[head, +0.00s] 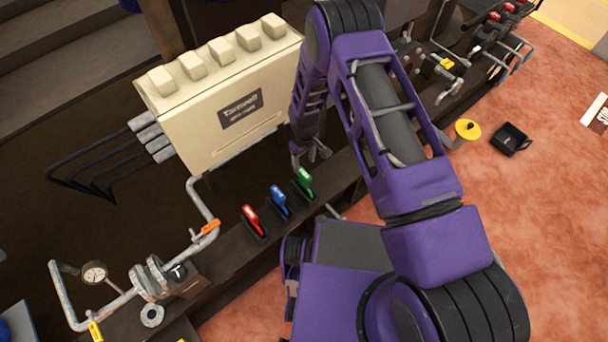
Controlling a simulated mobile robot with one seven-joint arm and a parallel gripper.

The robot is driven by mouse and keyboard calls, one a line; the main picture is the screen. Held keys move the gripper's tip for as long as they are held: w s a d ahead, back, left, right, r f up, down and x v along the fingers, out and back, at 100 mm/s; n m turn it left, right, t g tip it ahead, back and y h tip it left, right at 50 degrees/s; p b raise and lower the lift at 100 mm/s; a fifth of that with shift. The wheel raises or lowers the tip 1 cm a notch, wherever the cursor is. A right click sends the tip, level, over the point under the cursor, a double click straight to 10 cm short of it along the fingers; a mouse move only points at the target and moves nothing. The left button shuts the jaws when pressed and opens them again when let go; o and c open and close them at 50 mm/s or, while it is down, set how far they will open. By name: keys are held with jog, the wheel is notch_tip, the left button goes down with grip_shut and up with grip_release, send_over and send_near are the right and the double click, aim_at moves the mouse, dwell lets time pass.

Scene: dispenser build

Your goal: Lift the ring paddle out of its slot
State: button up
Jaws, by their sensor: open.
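Three small paddles stand in dark slots on the brown ledge: a red paddle (251,217), a blue paddle (279,197) and a green paddle (304,178). Each has a pale marking on its face, too small to read, so I cannot tell which is the ring paddle. My gripper (311,157) is open and empty, pointing down just above and behind the green paddle. It appears apart from the paddle. My purple arm hides part of the ledge to the right.
A cream dispenser box (200,135) stands behind the paddles, close to my gripper. Pipes with an orange-handled valve (210,227) and a gauge (94,272) are at the left. A yellow disc (467,129) and a black tray (510,139) are at the right.

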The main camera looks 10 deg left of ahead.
aim_at(304, 173)
notch_tip(304, 173, down, 9)
jog(key=shift+f+b, duration=0.2)
jog(key=shift+b, duration=0.3)
grip_shut()
jog(key=shift+r, duration=0.2)
dwell(1.2)
jog(key=shift+r+p, duration=3)
jog(key=shift+r, duration=2.5)
